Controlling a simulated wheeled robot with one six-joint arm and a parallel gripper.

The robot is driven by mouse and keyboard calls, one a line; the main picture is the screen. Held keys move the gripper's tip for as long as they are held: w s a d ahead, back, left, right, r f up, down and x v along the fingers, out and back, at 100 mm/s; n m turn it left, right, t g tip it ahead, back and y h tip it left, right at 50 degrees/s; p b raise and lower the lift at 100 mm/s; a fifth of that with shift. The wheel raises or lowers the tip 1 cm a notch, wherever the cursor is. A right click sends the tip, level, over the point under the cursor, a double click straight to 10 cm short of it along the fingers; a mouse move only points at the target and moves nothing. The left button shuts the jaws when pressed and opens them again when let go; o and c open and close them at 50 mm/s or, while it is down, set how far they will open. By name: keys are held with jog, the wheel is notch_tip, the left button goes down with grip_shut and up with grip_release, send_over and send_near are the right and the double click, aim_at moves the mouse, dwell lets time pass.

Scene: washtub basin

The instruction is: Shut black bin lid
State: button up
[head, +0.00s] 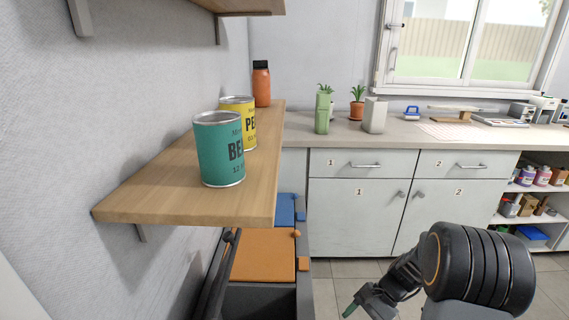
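A dark bin (262,299) stands at the bottom of the head view, nearest to me, with its top open. What looks like its black lid (212,277) stands raised, nearly upright, along the left side by the wall. A dark knob shows at the top of this lid. The lid's lower part and the front of the bin are cut off by the picture edge. My gripper (362,304) is low at the bottom centre-right, right of the bin and apart from it. One green fingertip shows; the gap between the fingers is not clear.
Behind the dark bin are an orange lid (264,256) and a blue lid (284,209), both lying flat. A wooden shelf (155,195) with a teal can (218,150), a yellow can (243,118) and an orange bottle (261,84) overhangs the bins. Floor (335,268) right of the bins is clear.

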jog(key=s+a+r+n+t+h+p, duration=0.1)
jog(key=s+r+n+t+h+p, duration=0.1)
jog(key=r+p, duration=0.4)
jog(key=s+r+n+t+h+p, duration=0.2)
jog(key=r+n+p, duration=0.3)
jog(key=r, duration=1.2)
jog(key=s+a+r+n+t+h+p, duration=0.1)
jog(key=s+r+n+t+h+p, duration=0.2)
jog(key=r+p, duration=0.4)
notch_tip(320, 180, up, 5)
jog(key=shift+a+f+h, duration=0.1)
jog(key=shift+a+h, duration=0.25)
jog(key=shift+h, duration=0.35)
